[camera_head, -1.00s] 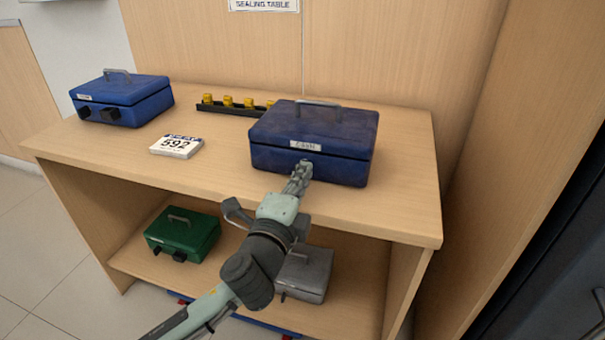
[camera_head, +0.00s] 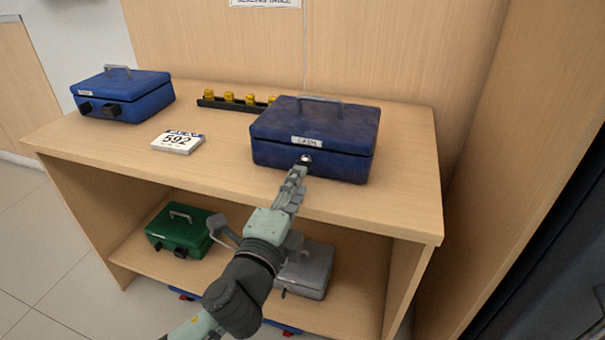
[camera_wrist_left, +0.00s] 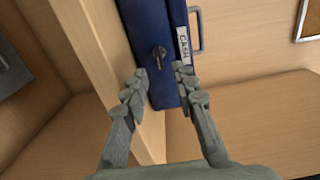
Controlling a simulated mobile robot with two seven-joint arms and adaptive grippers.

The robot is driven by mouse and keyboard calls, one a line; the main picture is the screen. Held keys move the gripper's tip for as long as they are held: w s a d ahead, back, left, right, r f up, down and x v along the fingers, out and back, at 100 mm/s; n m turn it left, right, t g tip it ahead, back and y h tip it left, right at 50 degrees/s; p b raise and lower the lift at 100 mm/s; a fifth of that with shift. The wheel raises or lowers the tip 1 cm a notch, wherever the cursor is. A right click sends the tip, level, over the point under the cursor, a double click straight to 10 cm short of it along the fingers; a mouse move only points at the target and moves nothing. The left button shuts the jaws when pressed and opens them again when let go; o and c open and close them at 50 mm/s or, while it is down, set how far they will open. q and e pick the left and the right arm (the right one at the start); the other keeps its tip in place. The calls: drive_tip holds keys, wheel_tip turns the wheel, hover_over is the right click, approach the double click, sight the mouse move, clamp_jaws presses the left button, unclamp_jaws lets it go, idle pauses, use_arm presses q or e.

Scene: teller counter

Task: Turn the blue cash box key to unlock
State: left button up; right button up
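The blue cash box (camera_head: 315,137) with a CASH label and a top handle stands on the right part of the counter. Its silver key and lock (camera_head: 305,159) are on the front face below the label. In the left wrist view the key (camera_wrist_left: 158,56) sticks out of the lock, just beyond my fingertips. My left gripper (camera_head: 298,172) is in front of the box, just below the lock. The left wrist view shows the left gripper (camera_wrist_left: 162,74) open, with an empty gap lined up with the key. My right gripper is not in view.
Another blue box (camera_head: 124,96) stands at the counter's left end. A 592 card stack (camera_head: 177,142) and a black rack with yellow pieces (camera_head: 229,103) lie between. A green box (camera_head: 180,232) and a grey box (camera_head: 308,271) are on the lower shelf (camera_head: 130,262).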

use_arm(q)
drive_tip(key=v, duration=0.7)
drive_tip(key=shift+s, duration=0.2)
drive_tip(key=shift+r, duration=0.1)
